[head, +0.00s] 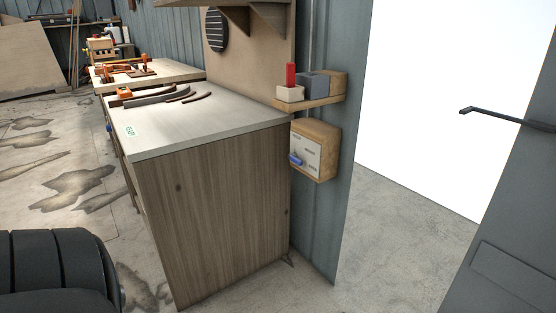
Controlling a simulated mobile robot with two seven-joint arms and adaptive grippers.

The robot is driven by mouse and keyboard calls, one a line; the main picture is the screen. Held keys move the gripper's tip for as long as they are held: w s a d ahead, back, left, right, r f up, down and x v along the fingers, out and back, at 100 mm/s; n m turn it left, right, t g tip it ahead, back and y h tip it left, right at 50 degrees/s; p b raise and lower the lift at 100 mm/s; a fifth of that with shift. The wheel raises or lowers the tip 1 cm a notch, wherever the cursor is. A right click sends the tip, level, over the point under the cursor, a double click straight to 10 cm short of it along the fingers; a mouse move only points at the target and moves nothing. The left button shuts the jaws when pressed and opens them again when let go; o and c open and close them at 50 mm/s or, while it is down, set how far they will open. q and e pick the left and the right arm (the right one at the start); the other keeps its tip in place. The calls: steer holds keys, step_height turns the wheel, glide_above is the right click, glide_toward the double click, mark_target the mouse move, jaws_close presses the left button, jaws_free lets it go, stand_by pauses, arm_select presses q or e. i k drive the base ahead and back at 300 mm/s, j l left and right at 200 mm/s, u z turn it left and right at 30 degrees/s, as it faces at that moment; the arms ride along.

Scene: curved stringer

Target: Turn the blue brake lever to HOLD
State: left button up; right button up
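A blue lever (296,160) sits at the lower left of a pale plate (308,156) on the front of a small wooden box (322,134). The box is fixed to the wall beside the workbench. The plate carries a few small dark labels, too small to read, so I cannot tell which one the lever points at. A second small blue thing (108,127) shows at the left side of the bench, too small to make out. Neither gripper is in view. A dark rounded part of mine fills the lower left corner.
A workbench (210,125) with curved strips and an orange tool stands left of the box. A small shelf (310,103) with blocks sits just above the box. An open doorway and a grey door with a black handle (490,112) are right. Floor before the doorway is clear.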

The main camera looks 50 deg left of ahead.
mark_target(293, 156)
steer(key=u, duration=1.35)
steer(key=i+l+u, duration=0.15)
steer(key=u, duration=0.45)
